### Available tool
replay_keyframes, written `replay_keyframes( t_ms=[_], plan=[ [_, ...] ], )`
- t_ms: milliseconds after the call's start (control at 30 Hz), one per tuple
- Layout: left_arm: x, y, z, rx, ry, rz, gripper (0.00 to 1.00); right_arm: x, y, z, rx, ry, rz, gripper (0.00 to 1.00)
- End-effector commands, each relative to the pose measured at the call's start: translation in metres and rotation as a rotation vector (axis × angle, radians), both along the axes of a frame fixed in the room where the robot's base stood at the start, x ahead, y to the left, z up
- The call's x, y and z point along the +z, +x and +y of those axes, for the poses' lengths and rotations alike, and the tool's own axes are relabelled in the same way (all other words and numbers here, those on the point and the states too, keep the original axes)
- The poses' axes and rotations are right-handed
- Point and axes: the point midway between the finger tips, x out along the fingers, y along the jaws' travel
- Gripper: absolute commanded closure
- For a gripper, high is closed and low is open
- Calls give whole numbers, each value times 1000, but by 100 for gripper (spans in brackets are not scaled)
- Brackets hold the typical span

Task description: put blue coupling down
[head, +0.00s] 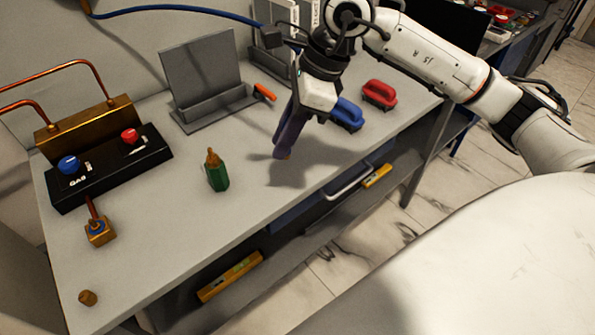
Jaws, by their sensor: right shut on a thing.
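My right gripper (287,143) reaches down from the top right over the middle of the bench. It is shut on the blue coupling (281,151), a dark blue-purple piece with a brassy tip at its lower end. The fingers hide much of it. It is low over the bench top, with a shadow close by; I cannot tell whether it touches. My left gripper is not in view.
A blue item (348,113) and a red item (379,94) lie right of the gripper. A black gas panel (105,170) and a grey stand (203,85) are behind. The front middle is clear.

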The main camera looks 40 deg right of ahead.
Motion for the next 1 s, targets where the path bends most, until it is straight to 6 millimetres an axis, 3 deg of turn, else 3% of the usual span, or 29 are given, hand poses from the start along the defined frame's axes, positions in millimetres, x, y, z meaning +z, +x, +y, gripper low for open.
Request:
replay_keyframes(
  t_ms=[300,500,667,1000],
  plan=[
    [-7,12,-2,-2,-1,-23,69,-5,22,-27,-791,4,-1,100],
    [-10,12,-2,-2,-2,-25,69,-3,31,-45,-1171,5,2,100],
    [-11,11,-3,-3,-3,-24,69,-5,33,-53,-1313,3,5,100],
    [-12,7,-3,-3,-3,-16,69,-60,32,-55,-1334,0,8,100]
  ],
)
